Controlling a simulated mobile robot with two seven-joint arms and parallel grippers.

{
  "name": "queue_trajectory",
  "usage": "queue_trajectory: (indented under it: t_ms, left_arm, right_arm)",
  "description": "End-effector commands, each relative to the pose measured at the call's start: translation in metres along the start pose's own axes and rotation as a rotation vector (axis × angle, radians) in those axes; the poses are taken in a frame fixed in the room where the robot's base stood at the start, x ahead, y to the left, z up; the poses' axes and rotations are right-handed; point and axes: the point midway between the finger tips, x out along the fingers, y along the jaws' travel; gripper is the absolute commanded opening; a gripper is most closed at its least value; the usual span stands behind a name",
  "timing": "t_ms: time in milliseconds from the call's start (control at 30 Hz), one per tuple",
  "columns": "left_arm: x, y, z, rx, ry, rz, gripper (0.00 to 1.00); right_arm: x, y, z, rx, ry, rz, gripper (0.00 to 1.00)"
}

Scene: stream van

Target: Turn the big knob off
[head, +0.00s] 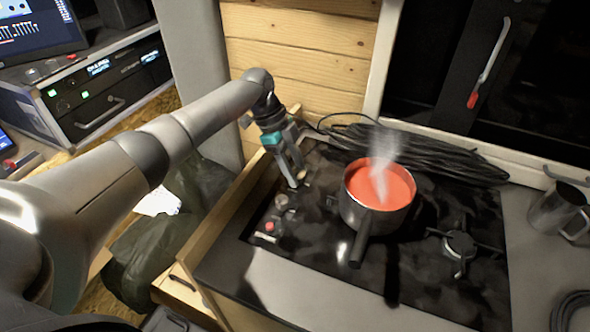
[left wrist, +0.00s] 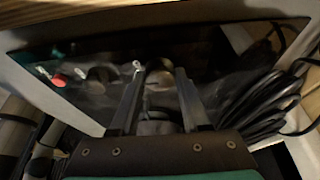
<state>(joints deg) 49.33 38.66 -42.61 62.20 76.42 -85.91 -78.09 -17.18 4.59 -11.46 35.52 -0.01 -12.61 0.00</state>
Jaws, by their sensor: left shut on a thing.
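The big knob (left wrist: 158,80) is a round dark knob on the stove's control strip; it sits between my left fingertips in the left wrist view. In the head view my left gripper (head: 297,182) reaches down to the left part of the black stove top and hides most of this knob. The left gripper, also seen in the left wrist view (left wrist: 157,88), is shut on the knob. Smaller controls (head: 281,201) and a red button (head: 269,227) lie nearer in the same row. Which way the knob points is hard to tell. My right gripper is not in view.
A free burner (head: 460,244) and a metal mug (head: 556,210) are at right. A wooden edge (head: 222,222) borders the left.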

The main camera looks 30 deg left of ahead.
Motion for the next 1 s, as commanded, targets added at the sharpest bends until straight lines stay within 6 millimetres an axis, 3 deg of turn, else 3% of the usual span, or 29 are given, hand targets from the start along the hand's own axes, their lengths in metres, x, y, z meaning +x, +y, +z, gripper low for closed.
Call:
queue_trajectory:
  t_ms: [200,233,467,767,867,1000]
  left_arm:
    - [0.001,0.001,0.0,0.003,-0.001,0.002,0.0]
    - [0.001,0.001,0.0,0.003,-0.001,0.002,0.5]
    - [0.001,0.0,0.0,0.001,0.0,0.001,0.75]
    - [-0.002,0.0,0.0,0.0,0.0,0.0,0.76]
    - [-0.011,0.0,0.0,0.0,0.0,-0.002,0.76]
    - [-0.038,-0.001,0.0,0.001,0.0,-0.005,0.76]
  right_arm:
    - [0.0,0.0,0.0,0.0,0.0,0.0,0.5]
    - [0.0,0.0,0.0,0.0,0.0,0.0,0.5]
    - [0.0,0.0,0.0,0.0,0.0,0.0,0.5]
    - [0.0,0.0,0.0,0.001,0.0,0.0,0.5]
    - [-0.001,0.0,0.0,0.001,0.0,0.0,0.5]
    - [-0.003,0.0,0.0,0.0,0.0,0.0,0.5]
